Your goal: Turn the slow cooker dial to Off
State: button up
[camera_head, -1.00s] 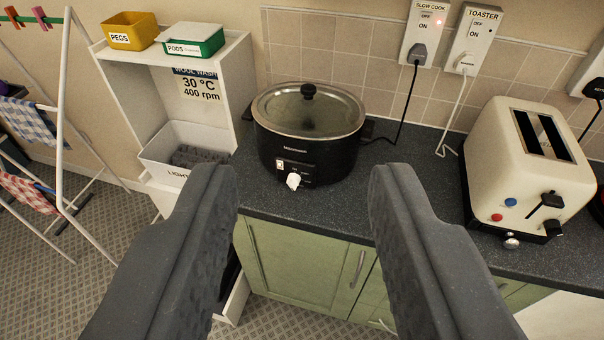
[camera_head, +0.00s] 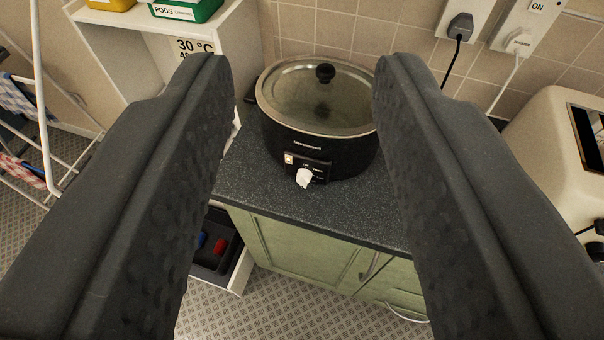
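The black slow cooker (camera_head: 318,146) with a glass lid (camera_head: 318,98) stands on the dark counter. Its white dial (camera_head: 304,178) sits low on the front, on a small panel whose markings are too small to read. My gripper (camera_head: 292,70) is open and empty. Its two dark fingers frame the cooker on the left and right and are nearer to the camera, apart from the dial. The right finger hides part of the counter between the cooker and the toaster.
A cream toaster (camera_head: 555,135) stands at the right of the counter (camera_head: 265,182). Plugs and cords (camera_head: 460,30) are on the tiled wall behind. A white shelf unit (camera_head: 140,50) and a drying rack (camera_head: 42,110) are at the left. An open drawer (camera_head: 240,270) shows below the counter.

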jog(key=shift+o, duration=1.5)
jog(key=shift+w+a+f, duration=0.15)
jog(key=shift+a+f, duration=0.05)
jog(key=w+a+f+y+b, duration=0.1)
jog(key=w+a+f+b, duration=0.1)
jog(key=w+a+f, duration=0.45)
jog(key=w+a+f+y+b, duration=0.1)
jog(key=w+a+f+b, duration=0.15)
jog(key=f, duration=0.65)
jog(key=m+t+h, duration=0.2)
jog(key=m+h, duration=0.2)
jog(key=h, duration=0.4)
send_near(301, 185)
jog(key=x, duration=0.7)
jog(key=shift+w+d+f+b, duration=0.2)
jog(key=shift+w+b, duration=0.1)
jog(key=shift+b, duration=0.1)
jog(key=shift+x, duration=0.95)
